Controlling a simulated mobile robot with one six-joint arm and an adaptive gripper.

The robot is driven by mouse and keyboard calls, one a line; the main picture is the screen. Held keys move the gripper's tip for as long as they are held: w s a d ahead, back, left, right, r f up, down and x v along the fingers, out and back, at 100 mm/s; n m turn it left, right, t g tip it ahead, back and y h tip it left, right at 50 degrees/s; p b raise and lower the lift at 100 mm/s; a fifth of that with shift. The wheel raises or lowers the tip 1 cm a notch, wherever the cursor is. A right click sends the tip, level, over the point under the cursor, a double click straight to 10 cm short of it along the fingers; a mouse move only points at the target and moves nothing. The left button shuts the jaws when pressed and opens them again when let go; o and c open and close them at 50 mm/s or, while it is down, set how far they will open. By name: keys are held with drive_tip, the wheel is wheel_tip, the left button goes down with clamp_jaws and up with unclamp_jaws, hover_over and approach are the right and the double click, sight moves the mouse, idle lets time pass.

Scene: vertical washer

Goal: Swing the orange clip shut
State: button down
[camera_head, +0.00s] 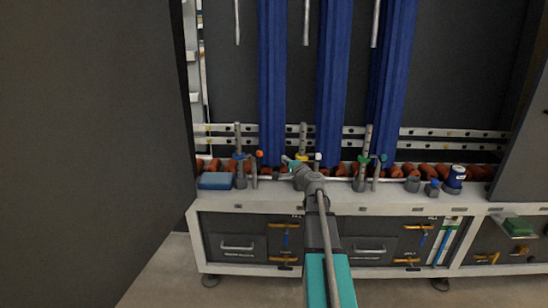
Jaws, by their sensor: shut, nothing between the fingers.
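Small orange parts (285,225) show on the cabinet front below the bench; I cannot tell which of these is the orange clip or whether it stands open. Another small orange piece (259,153) stands on a post at the back of the bench, left of my gripper. My gripper (286,160) is shut and empty, over the bench in front of the middle blue column. It points to the left and away. My arm hides part of the bench and cabinet front behind it.
The bench (390,198) bears posts with clamps. Blue columns (332,80) hang behind it, and a row of orange-brown pieces (405,171) lies along the back. A blue box (215,180) is at left and a blue-and-white can (455,177) at right. A dark wall (90,150) fills the left.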

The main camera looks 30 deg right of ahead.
sight(253, 154)
drive_tip(key=w, duration=1)
drive_tip(key=shift+s+a, duration=0.35)
drive_tip(key=shift+a, duration=0.5)
drive_tip(key=shift+s+a, duration=0.3)
drive_tip(key=shift+a, duration=0.55)
drive_tip(key=shift+s+d+h, duration=0.15)
drive_tip(key=shift+h, duration=0.15)
drive_tip(key=shift+m, duration=0.3)
drive_tip(key=shift+a+h, duration=0.25)
drive_tip(key=shift+h, duration=0.05)
